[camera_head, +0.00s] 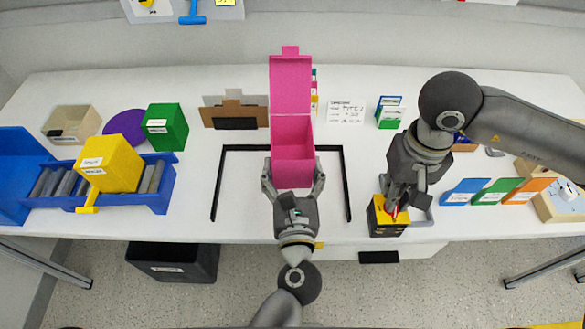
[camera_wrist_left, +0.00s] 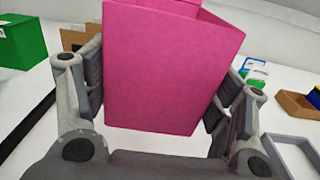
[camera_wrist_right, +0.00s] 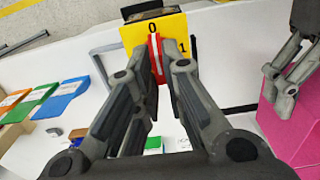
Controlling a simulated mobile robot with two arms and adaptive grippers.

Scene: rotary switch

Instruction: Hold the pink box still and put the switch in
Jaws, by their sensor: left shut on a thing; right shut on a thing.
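The pink box (camera_head: 293,168) stands in the middle of the table with its lid (camera_head: 290,85) open toward the back. My left gripper (camera_head: 293,181) is shut around its lower front, with a finger on each side; the left wrist view shows the box wall (camera_wrist_left: 165,70) between the fingers. The rotary switch (camera_head: 388,218) is a yellow and black block at the table's front edge, right of the box. My right gripper (camera_head: 394,206) is shut on its red handle (camera_wrist_right: 156,57). The yellow face (camera_wrist_right: 131,36) carries the marks 0 and 1. I cannot tell whether the switch touches the table.
A black frame (camera_head: 218,180) on the table surrounds the box's place. A grey tray (camera_head: 424,216) lies beside the switch. Coloured cards (camera_head: 466,191) stand at right. A blue bin (camera_head: 160,199) and a yellow box (camera_head: 112,165) are at left. Table between box and switch is mostly clear.

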